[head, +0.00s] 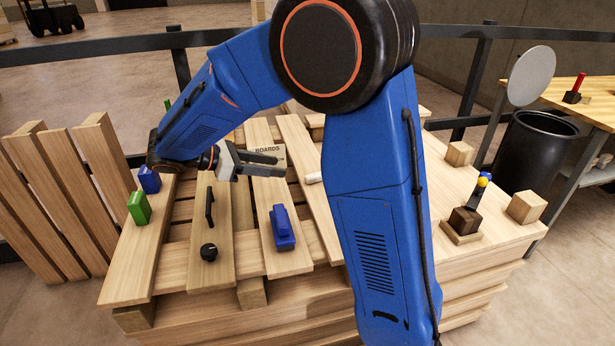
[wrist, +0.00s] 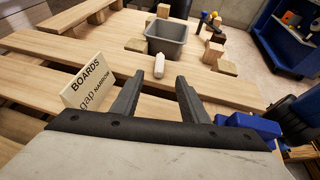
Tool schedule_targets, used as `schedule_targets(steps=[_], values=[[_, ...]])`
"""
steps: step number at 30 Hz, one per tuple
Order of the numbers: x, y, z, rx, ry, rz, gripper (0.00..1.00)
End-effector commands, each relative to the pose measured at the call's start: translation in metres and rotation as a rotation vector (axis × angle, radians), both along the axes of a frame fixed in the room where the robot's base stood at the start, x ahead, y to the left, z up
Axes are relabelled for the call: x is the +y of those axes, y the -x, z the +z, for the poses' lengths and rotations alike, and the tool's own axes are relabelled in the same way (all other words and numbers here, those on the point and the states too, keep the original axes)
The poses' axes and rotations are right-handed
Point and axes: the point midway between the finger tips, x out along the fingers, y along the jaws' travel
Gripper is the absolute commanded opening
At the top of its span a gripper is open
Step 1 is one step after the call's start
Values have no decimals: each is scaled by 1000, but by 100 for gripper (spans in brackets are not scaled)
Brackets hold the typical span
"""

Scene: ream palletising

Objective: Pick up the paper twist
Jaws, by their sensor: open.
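The paper twist is a small white roll (wrist: 159,66) lying on a pale board in the wrist view, just in front of a grey bin. In the head view its white end (head: 313,178) shows at the left edge of my arm, which hides the rest. My gripper (head: 284,162) is open and empty, to the left of the twist in the head view. In the wrist view the two dark fingers of my gripper (wrist: 160,82) are spread, and the twist is beyond their tips, roughly centred between them. I see no contact.
A card reading BOARDS, gap NARROW (wrist: 88,87) stands close to the left finger. The grey bin (wrist: 186,45) stands behind the twist. A blue object (head: 282,228), a black handle (head: 209,208) and a black knob (head: 208,251) are on the near boards. Gaps separate the boards.

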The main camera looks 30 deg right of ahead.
Motion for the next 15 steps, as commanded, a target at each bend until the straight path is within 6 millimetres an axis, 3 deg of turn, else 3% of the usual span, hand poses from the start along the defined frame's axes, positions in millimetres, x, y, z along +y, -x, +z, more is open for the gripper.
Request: schedule_targets(steps=[6,15], values=[[0,-5,-2,15,24,13,41],[-45,-3,-21,15,23,12,41]])
